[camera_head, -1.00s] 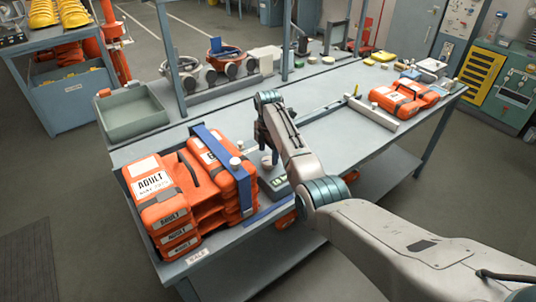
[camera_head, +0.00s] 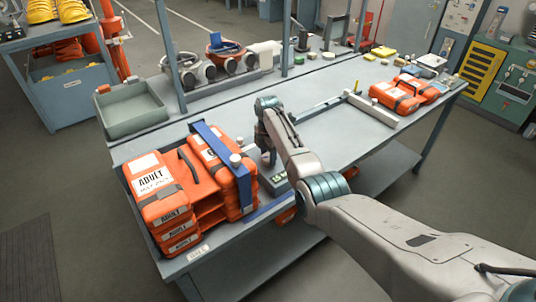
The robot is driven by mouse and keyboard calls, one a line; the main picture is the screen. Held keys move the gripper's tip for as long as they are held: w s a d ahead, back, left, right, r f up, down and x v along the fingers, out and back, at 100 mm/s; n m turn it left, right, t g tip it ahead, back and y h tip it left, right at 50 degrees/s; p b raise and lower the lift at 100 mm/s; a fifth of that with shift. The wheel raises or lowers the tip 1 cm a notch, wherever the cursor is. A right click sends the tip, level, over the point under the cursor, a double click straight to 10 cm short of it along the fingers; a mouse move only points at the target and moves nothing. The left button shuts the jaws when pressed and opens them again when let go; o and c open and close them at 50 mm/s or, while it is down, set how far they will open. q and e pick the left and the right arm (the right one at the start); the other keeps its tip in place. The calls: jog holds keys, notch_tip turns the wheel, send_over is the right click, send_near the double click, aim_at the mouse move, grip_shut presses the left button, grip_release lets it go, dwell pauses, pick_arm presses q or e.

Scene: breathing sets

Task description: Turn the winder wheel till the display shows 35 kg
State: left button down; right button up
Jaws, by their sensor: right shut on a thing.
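My right arm comes in from the lower right. Its gripper (camera_head: 266,152) points down at a small grey device beside the orange cases and is shut on what seems to be the winder wheel, which the fingers and wrist hide. The device's display (camera_head: 279,178) shows as a small greenish panel just below the gripper; its figures are too small to read. A blue strap or bar (camera_head: 222,150) runs over the stacked orange cases marked ADULT (camera_head: 154,180), with a pale knob (camera_head: 235,160) near the gripper. My left gripper is not in view.
A green-grey tray (camera_head: 130,108) stands at the table's left. Masks (camera_head: 195,70) and other gear line the back shelf. More orange cases (camera_head: 397,97) lie at the right behind a pale rail (camera_head: 372,113). The tabletop between is mostly clear.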

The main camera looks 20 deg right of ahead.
jog(key=shift+r, duration=0.1)
jog(key=m+p, duration=0.1)
jog(key=m, duration=0.2)
jog(key=m+p, duration=0.1)
jog(key=m, duration=0.2)
jog(key=shift+w+m, duration=0.1)
jog(key=shift+m, duration=0.3)
jog(key=m+p, duration=0.1)
jog(key=m, duration=0.3)
jog(key=shift+m, duration=0.3)
jog(key=shift+m+p, duration=0.3)
jog(key=shift+m, duration=1.8)
jog(key=o, duration=1)
jog(key=shift+r, duration=0.1)
